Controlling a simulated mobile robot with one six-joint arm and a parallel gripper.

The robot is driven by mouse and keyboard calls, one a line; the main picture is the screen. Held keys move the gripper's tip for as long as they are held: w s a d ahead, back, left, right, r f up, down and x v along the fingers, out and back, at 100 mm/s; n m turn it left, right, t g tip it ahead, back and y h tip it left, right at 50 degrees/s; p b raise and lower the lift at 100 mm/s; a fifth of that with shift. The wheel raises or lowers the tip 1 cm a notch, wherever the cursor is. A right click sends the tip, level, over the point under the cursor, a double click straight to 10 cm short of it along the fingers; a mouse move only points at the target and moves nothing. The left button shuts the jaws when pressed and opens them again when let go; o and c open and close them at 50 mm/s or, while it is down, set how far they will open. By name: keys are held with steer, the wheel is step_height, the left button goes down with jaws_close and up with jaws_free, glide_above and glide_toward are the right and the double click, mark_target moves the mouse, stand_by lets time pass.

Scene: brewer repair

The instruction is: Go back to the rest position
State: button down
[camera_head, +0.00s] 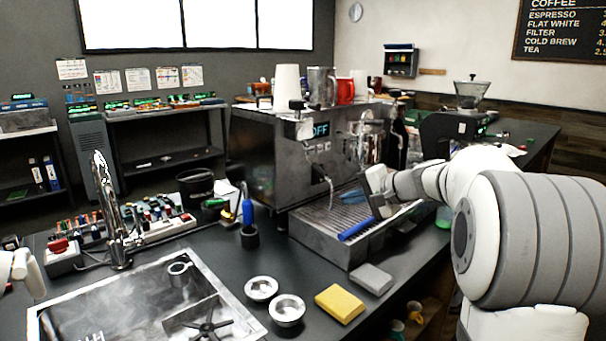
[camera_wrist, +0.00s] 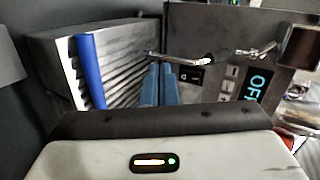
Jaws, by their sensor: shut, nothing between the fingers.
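My gripper (camera_head: 380,208) is at the end of my arm, which reaches in from the right. It is over the right part of the espresso machine's drip tray (camera_head: 318,238). In the wrist view the two blue-grey fingers (camera_wrist: 159,85) are together with nothing between them. Behind them are the ridged drip tray (camera_wrist: 120,75) and the machine front with a rocker switch (camera_wrist: 190,75). The espresso machine (camera_head: 262,160) shows "OFF" on its display. A blue bar (camera_head: 357,228) lies along the tray's front edge, apart from the fingers.
A yellow sponge (camera_head: 339,303), a grey block (camera_head: 371,278) and two round metal cups (camera_head: 287,310) are on the counter in front. A sink with a tall tap (camera_head: 108,205) is at left. A grinder (camera_head: 470,96) stands behind my arm.

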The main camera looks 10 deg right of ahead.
steer(key=s+a+f+n+g+h+p, duration=0.15)
steer(key=s+a, duration=0.25)
steer(key=s, duration=0.5)
steer(key=s+a+f+n+g+h+p, duration=0.1)
steer(key=s+a+n+g+h+p, duration=0.15)
steer(key=s, duration=0.55)
steer(key=s+d+f+n+g+h+p, duration=0.1)
steer(key=s+f+n+h, duration=0.1)
steer(key=s, duration=0.6)
steer(key=s+d+f+n+g+h+p, duration=0.1)
steer(key=s+f+n+h, duration=0.1)
steer(key=s, duration=0.7)
steer(key=shift+d+f+n+g, duration=0.15)
steer(key=shift+f+n+g, duration=0.3)
steer(key=shift+f, duration=0.2)
steer(key=shift+s, duration=0.1)
